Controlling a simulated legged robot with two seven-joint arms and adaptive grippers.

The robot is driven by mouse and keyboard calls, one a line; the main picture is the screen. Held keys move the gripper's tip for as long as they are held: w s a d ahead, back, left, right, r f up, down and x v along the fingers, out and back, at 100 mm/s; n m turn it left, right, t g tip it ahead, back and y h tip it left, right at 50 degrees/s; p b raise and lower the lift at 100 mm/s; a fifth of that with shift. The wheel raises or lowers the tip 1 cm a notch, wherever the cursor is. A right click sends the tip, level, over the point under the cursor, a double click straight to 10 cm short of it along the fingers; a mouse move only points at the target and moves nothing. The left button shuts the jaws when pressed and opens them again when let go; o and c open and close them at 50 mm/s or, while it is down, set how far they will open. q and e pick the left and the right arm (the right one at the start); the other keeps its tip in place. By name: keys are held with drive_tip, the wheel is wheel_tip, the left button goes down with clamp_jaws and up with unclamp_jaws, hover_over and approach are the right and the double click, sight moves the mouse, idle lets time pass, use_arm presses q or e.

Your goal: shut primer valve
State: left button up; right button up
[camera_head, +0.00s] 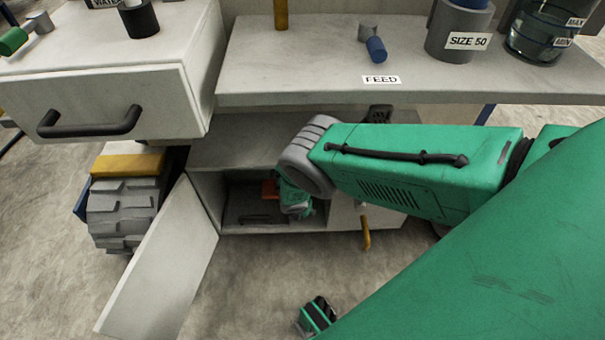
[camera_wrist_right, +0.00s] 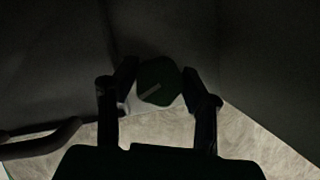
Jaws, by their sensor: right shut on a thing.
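The primer valve appears to be the dark green, many-sided knob (camera_wrist_right: 158,82) with a pale stripe across its face in the right wrist view. My right gripper (camera_wrist_right: 160,92) has one black finger on each side of the knob and is shut on it. In the head view my green right arm reaches down from the right, and its wrist end (camera_head: 295,198) is inside the open lower cabinet (camera_head: 275,229). The knob and fingertips cannot be made out there. A small orange-red part (camera_head: 269,188) shows beside the wrist.
The white cabinet door (camera_head: 165,265) hangs open at the left, near a grey treaded wheel (camera_head: 124,210). A yellow handle (camera_head: 366,232) is at the right of the cabinet. The shelf (camera_head: 300,72) above carries a FEED label (camera_head: 381,79) and jars. A dark bar (camera_wrist_right: 42,140) is at left in the wrist view.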

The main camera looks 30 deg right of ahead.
drive_tip(key=shift+a, duration=0.1)
idle(0.4)
drive_tip(key=o, duration=1.2)
drive_tip(key=shift+c, duration=0.2)
drive_tip(key=v, duration=0.7)
drive_tip(key=shift+r, duration=0.2)
drive_tip(key=shift+w, duration=0.1)
